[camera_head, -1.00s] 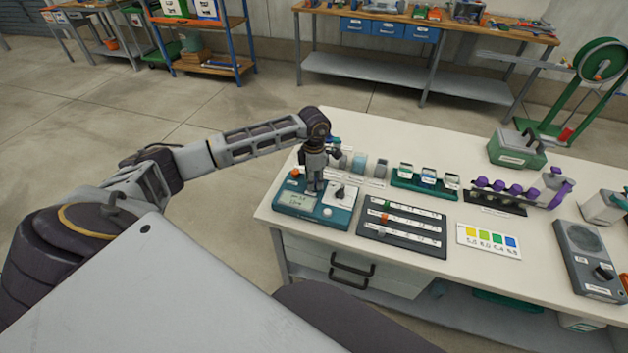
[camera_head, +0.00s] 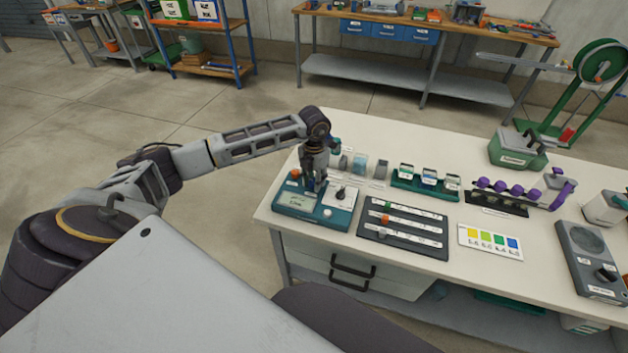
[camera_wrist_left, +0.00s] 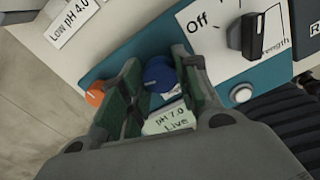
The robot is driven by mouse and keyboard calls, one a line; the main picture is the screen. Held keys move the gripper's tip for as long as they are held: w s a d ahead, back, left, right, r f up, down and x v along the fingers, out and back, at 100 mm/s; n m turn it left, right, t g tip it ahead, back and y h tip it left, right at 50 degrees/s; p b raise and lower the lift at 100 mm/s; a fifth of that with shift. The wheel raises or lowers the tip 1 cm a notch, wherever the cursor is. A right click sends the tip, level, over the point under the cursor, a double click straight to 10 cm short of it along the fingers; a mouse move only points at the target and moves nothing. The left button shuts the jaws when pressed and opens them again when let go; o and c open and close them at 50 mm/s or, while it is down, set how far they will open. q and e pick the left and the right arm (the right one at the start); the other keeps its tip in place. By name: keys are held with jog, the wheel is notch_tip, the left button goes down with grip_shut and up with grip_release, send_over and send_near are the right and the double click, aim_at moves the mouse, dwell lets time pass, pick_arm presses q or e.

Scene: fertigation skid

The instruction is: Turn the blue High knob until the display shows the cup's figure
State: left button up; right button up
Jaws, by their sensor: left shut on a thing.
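The teal meter box (camera_head: 290,209) sits at the near left corner of the white bench. In the left wrist view, the blue knob (camera_wrist_left: 157,72) is between the two fingers of my left gripper (camera_wrist_left: 152,82). The gripper is shut on the knob, pointing down; it also shows in the head view (camera_head: 314,183), where the fingers mostly hide the knob. The display (camera_wrist_left: 168,118) reads "pH 7.0 Live", partly covered by the gripper. Small cups (camera_head: 360,163) stand behind the meter; their figures are too small to read. My right gripper is out of view.
An orange knob (camera_wrist_left: 95,94), a white button (camera_wrist_left: 241,93) and a black dial (camera_wrist_left: 244,37) marked "Off" surround the blue knob. A dark slider panel (camera_head: 403,243) lies right of the meter. A colour card (camera_head: 491,242) and a green vial rack (camera_head: 424,190) are farther right.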

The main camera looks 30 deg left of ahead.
aim_at(314, 181)
pick_arm(q)
jog(key=shift+n, duration=0.7)
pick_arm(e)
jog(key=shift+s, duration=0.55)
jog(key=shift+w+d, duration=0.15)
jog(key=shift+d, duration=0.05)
pick_arm(q)
jog(key=o, duration=1)
jog(key=shift+r, duration=0.7)
notch_tip(314, 181, up, 11)
jog(key=shift+f, duration=0.2)
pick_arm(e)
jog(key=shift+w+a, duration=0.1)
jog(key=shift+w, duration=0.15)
